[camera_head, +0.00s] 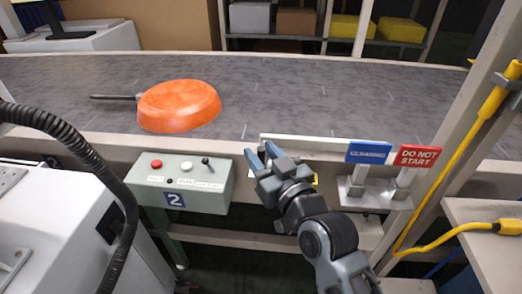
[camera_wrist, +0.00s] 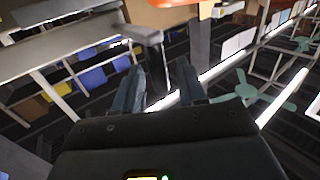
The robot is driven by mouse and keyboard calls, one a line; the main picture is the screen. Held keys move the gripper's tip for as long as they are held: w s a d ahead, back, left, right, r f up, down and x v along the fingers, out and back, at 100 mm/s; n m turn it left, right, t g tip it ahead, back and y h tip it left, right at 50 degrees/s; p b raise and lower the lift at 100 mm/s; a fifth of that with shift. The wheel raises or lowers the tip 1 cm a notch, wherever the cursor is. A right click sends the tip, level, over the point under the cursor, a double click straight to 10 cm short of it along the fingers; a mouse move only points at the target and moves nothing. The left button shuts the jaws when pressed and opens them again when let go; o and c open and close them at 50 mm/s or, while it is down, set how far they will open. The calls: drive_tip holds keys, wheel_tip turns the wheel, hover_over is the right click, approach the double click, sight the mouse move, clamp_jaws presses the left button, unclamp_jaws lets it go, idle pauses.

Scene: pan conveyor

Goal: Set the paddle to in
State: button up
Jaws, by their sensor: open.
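A long pale bar (camera_head: 318,144), which looks like the paddle, lies along the near edge of the conveyor in the head view. It runs from above my gripper to behind the blue sign. My gripper (camera_head: 262,157) is open just in front of and below the bar's left end. I cannot tell whether they touch.
An orange pan (camera_head: 180,106) lies on the grey conveyor belt (camera_head: 300,95). A control box (camera_head: 205,184) with buttons and a small lever stands left of my gripper. A yellow cable (camera_head: 450,165) hangs farther right.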

drive_tip(key=shift+w+a, duration=0.15)
drive_tip(key=shift+w, duration=0.25)
drive_tip(key=shift+c, duration=0.3)
clamp_jaws()
